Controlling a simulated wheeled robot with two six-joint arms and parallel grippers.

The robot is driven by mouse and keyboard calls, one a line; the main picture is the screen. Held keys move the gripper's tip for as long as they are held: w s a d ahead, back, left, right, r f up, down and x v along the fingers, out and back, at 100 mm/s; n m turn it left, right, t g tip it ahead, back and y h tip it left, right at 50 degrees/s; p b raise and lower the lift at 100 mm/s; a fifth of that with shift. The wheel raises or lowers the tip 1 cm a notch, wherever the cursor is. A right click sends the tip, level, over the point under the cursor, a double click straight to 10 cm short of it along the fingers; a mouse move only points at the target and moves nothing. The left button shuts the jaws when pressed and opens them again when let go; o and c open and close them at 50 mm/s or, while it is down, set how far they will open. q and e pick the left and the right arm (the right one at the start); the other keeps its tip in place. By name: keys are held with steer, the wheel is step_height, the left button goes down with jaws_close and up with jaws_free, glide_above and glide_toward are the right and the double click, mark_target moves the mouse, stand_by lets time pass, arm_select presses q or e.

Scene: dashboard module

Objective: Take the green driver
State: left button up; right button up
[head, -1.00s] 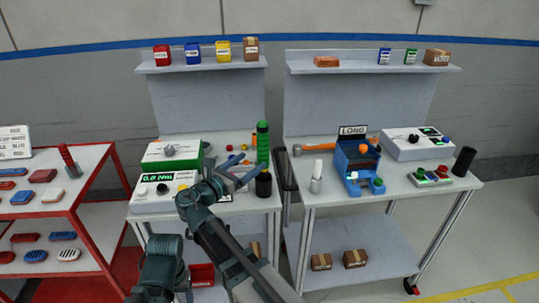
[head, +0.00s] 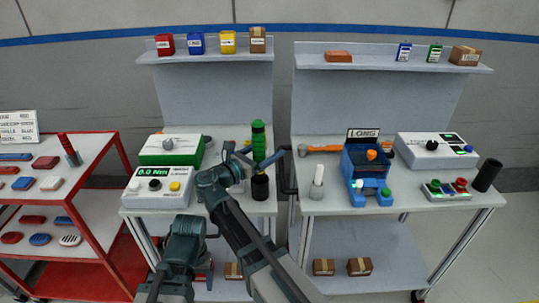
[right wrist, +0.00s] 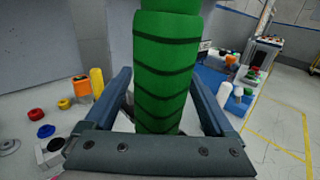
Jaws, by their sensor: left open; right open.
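The green driver (head: 258,142) stands upright, its ribbed handle up, in a dark round holder (head: 260,187) at the right of the left bench. In the right wrist view the green handle (right wrist: 165,70) fills the middle. My right gripper (head: 247,160) is open at the handle, below its top. In the right wrist view its fingers (right wrist: 160,100) lie on either side of the handle, which is not clamped. The driver's shaft is hidden. My left gripper (head: 188,232) is low at the left bench's front; its fingers cannot be made out.
A torque tester (head: 160,187) and green-fronted box (head: 172,150) stand left of the driver. The right bench holds a blue fixture (head: 367,175), a white bottle (head: 317,182) and a control box (head: 437,150). A red rack (head: 97,210) stands at the left.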

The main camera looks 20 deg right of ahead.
steer(key=shift+a+r, duration=0.1)
steer(key=shift+a, duration=0.1)
steer(key=shift+s, duration=0.1)
steer(key=shift+c, duration=0.9)
jaws_close()
